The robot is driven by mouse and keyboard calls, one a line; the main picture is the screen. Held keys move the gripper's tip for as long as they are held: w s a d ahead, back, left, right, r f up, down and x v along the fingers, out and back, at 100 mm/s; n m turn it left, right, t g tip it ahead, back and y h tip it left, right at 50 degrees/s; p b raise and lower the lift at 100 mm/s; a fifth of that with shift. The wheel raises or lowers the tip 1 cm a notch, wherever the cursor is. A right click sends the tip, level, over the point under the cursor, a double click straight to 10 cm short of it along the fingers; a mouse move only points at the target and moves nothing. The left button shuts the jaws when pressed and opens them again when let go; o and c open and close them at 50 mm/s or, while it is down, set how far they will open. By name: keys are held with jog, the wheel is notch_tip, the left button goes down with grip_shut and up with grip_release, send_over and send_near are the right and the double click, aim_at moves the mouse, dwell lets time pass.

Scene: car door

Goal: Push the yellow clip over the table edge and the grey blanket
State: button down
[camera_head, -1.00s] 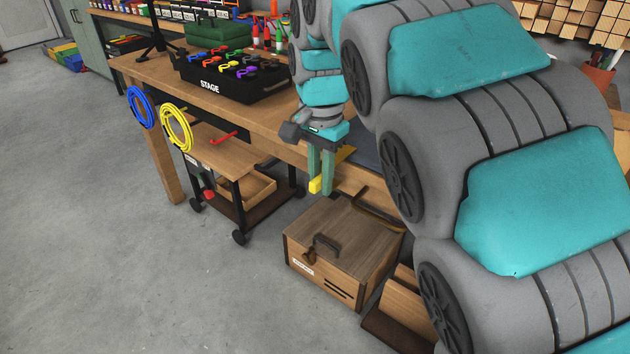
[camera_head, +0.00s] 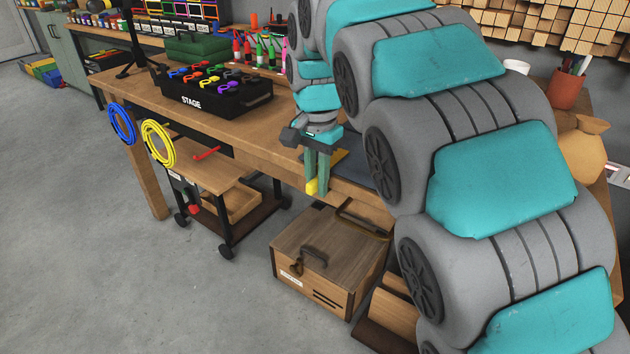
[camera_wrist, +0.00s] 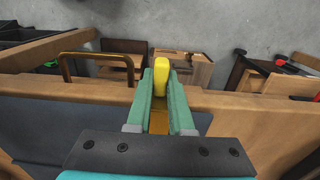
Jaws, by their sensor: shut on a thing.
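The yellow clip (camera_head: 312,187) is between the fingertips of my gripper (camera_head: 317,175), which is shut on it. In the wrist view the clip (camera_wrist: 162,68) sticks out past the green fingertips (camera_wrist: 161,88), over the line of the table edge. The grey blanket (camera_head: 355,167) lies on the table at its front edge, just right of and behind the fingers. In the wrist view the blanket (camera_wrist: 55,130) fills the left side. In the head view the fingers hang in front of the table edge (camera_head: 262,148). I cannot tell whether the clip touches edge or blanket.
A wooden box (camera_head: 325,262) with a dark handle stands on the floor below. A small cart (camera_head: 225,175) is under the table. Blue (camera_head: 122,124) and yellow (camera_head: 158,143) coils hang at the table's left end. A black STAGE box (camera_head: 215,98) stands on top.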

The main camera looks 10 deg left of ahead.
jog(key=c, duration=0.7)
grip_release()
jog(key=shift+c, duration=0.2)
jog(key=shift+r, duration=0.1)
notch_tip(320, 180, up, 7)
jog(key=shift+r, duration=0.2)
jog(key=shift+d, duration=0.1)
jog(key=s+d+f+n+g, duration=0.1)
jog(key=s+d+f, duration=0.2)
jog(key=s+d, duration=0.45)
jog(key=s+d+f, duration=0.4)
jog(key=d, duration=0.7)
jog(key=s+d+f+n, duration=0.1)
jog(key=s+d+f, duration=0.3)
jog(key=s, duration=0.5)
jog(key=s+d+f+n, duration=0.2)
jog(key=s+d+f, duration=0.2)
jog(key=s+f, duration=0.4)
jog(key=shift+s+n+g, duration=0.3)
jog(key=shift+s+g, duration=0.05)
jog(key=shift+g, duration=0.05)
